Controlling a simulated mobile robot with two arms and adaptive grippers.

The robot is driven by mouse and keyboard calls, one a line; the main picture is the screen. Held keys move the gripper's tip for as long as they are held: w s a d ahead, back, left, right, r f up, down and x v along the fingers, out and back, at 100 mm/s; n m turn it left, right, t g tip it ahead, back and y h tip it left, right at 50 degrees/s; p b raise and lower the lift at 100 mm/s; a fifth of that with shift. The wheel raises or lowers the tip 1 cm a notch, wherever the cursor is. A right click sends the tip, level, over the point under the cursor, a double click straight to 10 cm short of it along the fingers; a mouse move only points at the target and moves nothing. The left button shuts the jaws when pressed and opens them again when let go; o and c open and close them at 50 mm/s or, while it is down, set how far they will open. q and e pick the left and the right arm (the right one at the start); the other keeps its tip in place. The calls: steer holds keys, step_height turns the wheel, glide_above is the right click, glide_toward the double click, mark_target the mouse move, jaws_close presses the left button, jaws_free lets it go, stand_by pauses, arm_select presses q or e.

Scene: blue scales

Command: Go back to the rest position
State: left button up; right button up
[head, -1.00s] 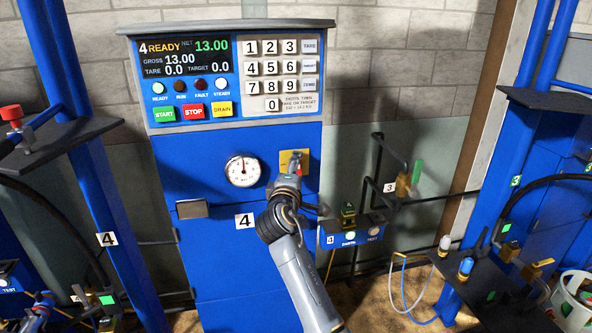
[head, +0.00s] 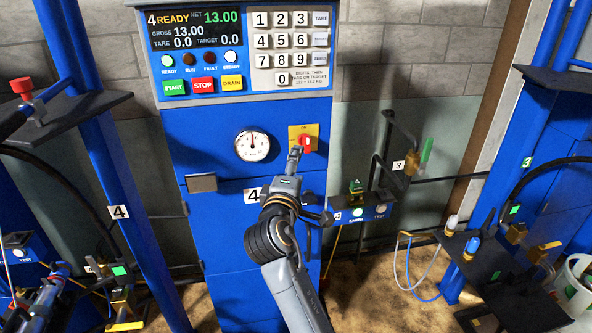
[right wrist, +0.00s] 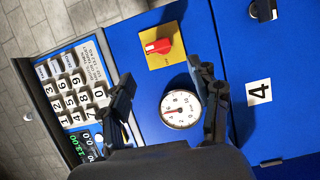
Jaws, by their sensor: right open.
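My right gripper (head: 295,157) is in front of the blue station 4 cabinet (head: 225,240), just below and left of the red rotary switch (head: 307,145) on its yellow plate. In the right wrist view its two dark fingers (right wrist: 162,70) are spread, with nothing between them. The red switch (right wrist: 158,46) lies beyond the fingertips and looks clear of them. The right arm comes up from the bottom of the head view. My left gripper is not in view.
The scale panel (head: 240,48) reads READY, net 13.00. A dial gauge (head: 252,146) sits left of the switch. A small button box (head: 368,212) and black pipes stand close on the right. Dark shelves jut out at the left (head: 70,115) and right (head: 490,262).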

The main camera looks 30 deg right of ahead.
steer(key=shift+s+a, duration=0.25)
steer(key=shift+s, duration=0.15)
